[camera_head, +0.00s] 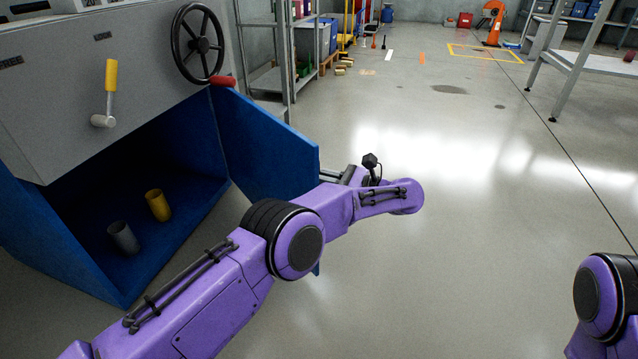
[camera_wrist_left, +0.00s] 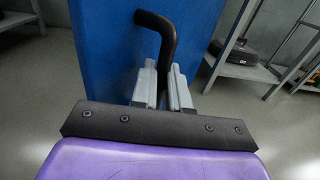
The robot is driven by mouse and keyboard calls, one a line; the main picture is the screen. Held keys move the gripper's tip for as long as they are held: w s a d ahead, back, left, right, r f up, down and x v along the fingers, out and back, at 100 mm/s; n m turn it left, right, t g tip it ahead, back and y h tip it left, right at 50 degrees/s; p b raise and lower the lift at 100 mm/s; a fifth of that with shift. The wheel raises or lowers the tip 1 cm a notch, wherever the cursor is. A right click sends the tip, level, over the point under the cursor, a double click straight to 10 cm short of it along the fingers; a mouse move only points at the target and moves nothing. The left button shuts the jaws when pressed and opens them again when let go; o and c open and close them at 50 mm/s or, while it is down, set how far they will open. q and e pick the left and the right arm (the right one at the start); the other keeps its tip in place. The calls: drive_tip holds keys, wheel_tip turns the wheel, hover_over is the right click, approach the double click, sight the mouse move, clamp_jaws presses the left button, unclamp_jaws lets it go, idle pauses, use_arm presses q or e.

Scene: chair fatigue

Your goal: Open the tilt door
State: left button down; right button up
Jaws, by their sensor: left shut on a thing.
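The blue door (camera_head: 262,145) stands swung outward at the right side of the blue cabinet compartment (camera_head: 75,270), leaving the inside exposed. In the left wrist view the door (camera_wrist_left: 120,40) fills the upper middle, with a bent black handle (camera_wrist_left: 158,22) on its face. My left gripper (camera_wrist_left: 164,88) is shut on the handle bar. In the head view my left gripper (camera_head: 331,176) is at the door's outer edge, partly hidden by the wrist, and the handle is hidden there. My right gripper is out of view; only part of my right arm shows at lower right.
A grey cup (camera_head: 123,238) and a yellow cup (camera_head: 158,205) stand inside the compartment. Above are a black handwheel (camera_head: 198,44), a yellow-handled crank (camera_head: 110,80) and a red handle (camera_head: 222,81). A metal shelf (camera_head: 284,60) stands behind the door. The floor to the right is clear.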

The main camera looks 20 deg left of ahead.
use_arm(q)
drive_tip(key=shift+w+a+r, duration=0.15)
drive_tip(key=shift+w+a, duration=0.1)
drive_tip(key=shift+a, duration=0.1)
